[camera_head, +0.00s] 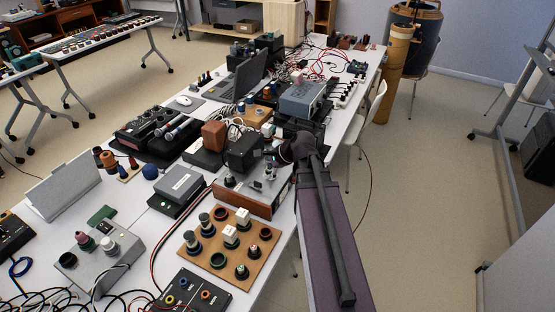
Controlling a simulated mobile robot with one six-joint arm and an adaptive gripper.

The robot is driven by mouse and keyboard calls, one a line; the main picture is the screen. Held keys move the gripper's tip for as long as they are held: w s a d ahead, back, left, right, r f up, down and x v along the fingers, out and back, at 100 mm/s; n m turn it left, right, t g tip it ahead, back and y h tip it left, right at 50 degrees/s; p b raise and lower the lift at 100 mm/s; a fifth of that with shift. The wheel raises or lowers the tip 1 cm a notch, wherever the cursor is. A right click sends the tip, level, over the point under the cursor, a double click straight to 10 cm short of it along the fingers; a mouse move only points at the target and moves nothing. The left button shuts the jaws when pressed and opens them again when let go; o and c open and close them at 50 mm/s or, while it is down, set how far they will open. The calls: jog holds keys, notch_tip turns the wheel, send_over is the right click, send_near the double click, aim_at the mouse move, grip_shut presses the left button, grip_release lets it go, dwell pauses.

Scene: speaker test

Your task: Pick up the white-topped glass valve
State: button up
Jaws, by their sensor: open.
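A wooden board (213,270) on the near part of the white table carries several small upright parts. Two of them have white, block-like tops: one white-topped part (230,235) near the middle and another white-topped part (243,218) just behind it. I cannot tell at this size which of them is the glass valve. My gripper (273,160) is at the end of my dark arm, beyond the board and above the crowded table. It is open, small and dark against the equipment. It is apart from the white-topped parts.
A wood-fronted device (246,198) stands between the board and my gripper. A grey-topped box (180,183) is left of the board, and a black panel (193,294) is in front. A silver box (96,262) and loose cables crowd the near left.

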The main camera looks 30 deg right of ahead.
jog(key=w+d+f+m+t+b, duration=0.1)
jog(key=w+d+m+t+b, duration=0.2)
jog(key=d+m, duration=0.45)
jog(key=m+t+b, duration=0.3)
jog(key=m, duration=0.3)
send_near(276, 145)
jog(key=s+d, duration=0.2)
jog(key=shift+f+h, duration=0.2)
jog(key=shift+h, duration=0.2)
jog(key=shift+w+a, duration=0.1)
jog(key=b+x, duration=0.3)
jog(key=x, duration=0.5)
jog(key=shift+w, duration=0.25)
jog(key=shift+a+f+b, duration=0.1)
jog(key=shift+b, duration=0.2)
jog(key=shift+b+x, duration=0.85)
jog(key=shift+x, duration=1.75)
jog(key=shift+a+r, duration=0.1)
jog(key=shift+r, duration=0.1)
